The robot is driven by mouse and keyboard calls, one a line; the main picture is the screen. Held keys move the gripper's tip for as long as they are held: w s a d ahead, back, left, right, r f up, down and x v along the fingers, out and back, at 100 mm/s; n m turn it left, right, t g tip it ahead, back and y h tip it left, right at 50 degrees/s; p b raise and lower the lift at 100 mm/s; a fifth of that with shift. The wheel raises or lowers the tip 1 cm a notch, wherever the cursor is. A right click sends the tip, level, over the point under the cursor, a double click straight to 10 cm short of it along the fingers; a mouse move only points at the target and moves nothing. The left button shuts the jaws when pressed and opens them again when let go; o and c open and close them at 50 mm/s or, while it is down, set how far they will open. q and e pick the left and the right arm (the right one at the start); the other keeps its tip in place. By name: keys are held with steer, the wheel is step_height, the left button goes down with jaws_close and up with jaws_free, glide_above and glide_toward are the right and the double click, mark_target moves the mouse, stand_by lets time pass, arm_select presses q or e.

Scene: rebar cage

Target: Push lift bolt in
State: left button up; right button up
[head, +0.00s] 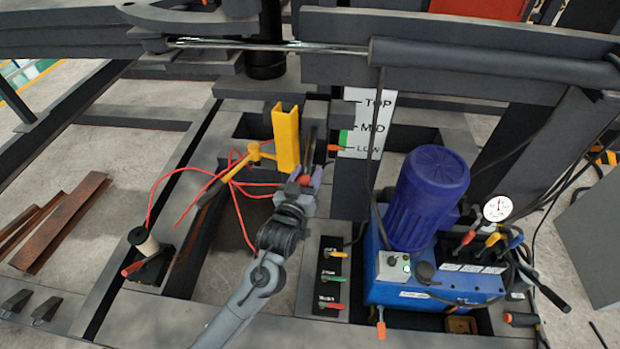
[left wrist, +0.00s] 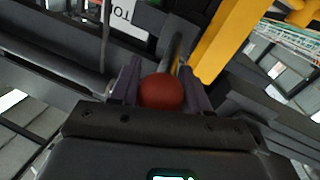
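The lift bolt ends in a red ball knob, seen in the left wrist view (left wrist: 161,92). Its dark rod runs away from the ball, beside a yellow upright channel (head: 286,138). My left gripper (head: 304,181) is at the knob, just right of the channel's lower end. In the left wrist view its two purple fingers (left wrist: 161,88) stand on either side of the ball, which fills the gap between them. They look shut on it. The far end of the bolt is hidden by dark frame parts. My right gripper is not in view.
A white TOP/MID/LOW scale (head: 367,122) stands right of the bolt. A yellow-handled tool (head: 240,160) and red cord (head: 165,187) lie left of the gripper. A blue hydraulic pump (head: 432,200) and a lever valve block (head: 331,277) stand at right.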

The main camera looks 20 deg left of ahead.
arm_select(q)
steer(key=o, duration=0.4)
steer(key=shift+w+a+r, duration=0.1)
steer(key=shift+w, duration=0.05)
steer(key=shift+s, duration=0.5)
steer(key=shift+s+d+p, duration=0.2)
steer(key=shift+s+d, duration=0.05)
steer(key=shift+s, duration=1.4)
steer(key=shift+s+d+p, duration=0.2)
steer(key=shift+s+p, duration=0.05)
steer(key=shift+s, duration=1.35)
steer(key=shift+s+d+p, duration=0.2)
steer(key=shift+s+d, duration=0.05)
steer(key=shift+s, duration=1.4)
